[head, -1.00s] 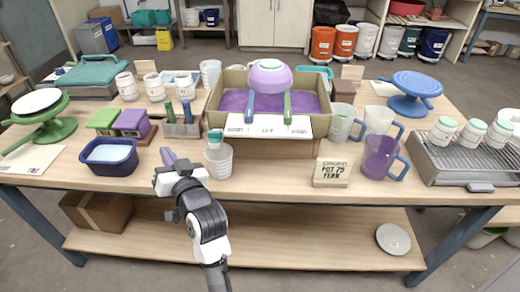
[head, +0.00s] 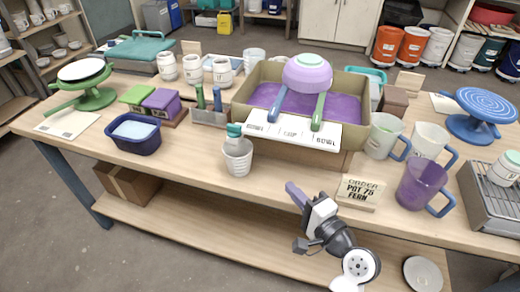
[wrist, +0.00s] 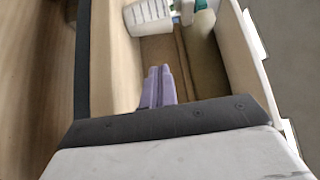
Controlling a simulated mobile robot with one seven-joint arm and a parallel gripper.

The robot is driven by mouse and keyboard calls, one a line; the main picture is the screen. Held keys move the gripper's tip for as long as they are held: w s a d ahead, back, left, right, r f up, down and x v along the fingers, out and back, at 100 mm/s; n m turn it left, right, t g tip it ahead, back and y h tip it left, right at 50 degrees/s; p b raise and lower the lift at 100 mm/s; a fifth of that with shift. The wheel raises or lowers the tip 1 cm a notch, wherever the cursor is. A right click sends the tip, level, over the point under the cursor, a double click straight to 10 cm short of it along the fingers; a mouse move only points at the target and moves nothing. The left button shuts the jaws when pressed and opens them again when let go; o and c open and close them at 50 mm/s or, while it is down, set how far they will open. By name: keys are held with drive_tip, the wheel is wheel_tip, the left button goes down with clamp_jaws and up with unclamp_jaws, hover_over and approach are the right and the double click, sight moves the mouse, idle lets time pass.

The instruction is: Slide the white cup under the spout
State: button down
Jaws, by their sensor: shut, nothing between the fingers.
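The white cup (head: 238,160), ribbed and upright, stands on the table near its front edge, left of the box of purple glaze. It also shows at the top of the wrist view (wrist: 147,17). A teal-topped thing (head: 234,131) stands at the cup's far rim, its lower part hidden; I cannot tell whether it is the spout. My gripper (head: 294,192) has its purple fingers shut and empty. It is right of the cup and apart from it, in front of the box. The shut fingertips (wrist: 158,72) also show in the wrist view.
The tan box (head: 245,96) holds purple glaze, with a purple bowl (head: 307,75) above it. An order sign (head: 357,193) stands right of my gripper, with a purple mug (head: 421,184) beyond. A navy tub (head: 134,133) is at the left. Bare table lies left of the cup.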

sight(239, 159)
drive_tip(key=p+x, duration=0.3)
drive_tip(key=x, duration=1.3)
drive_tip(key=shift+w+r, duration=0.1)
drive_tip(key=shift+w, duration=0.15)
drive_tip(key=shift+s+a+p, duration=0.35)
drive_tip(key=shift+s+a, duration=0.2)
drive_tip(key=shift+s, duration=0.25)
drive_tip(key=shift+s+d, duration=0.1)
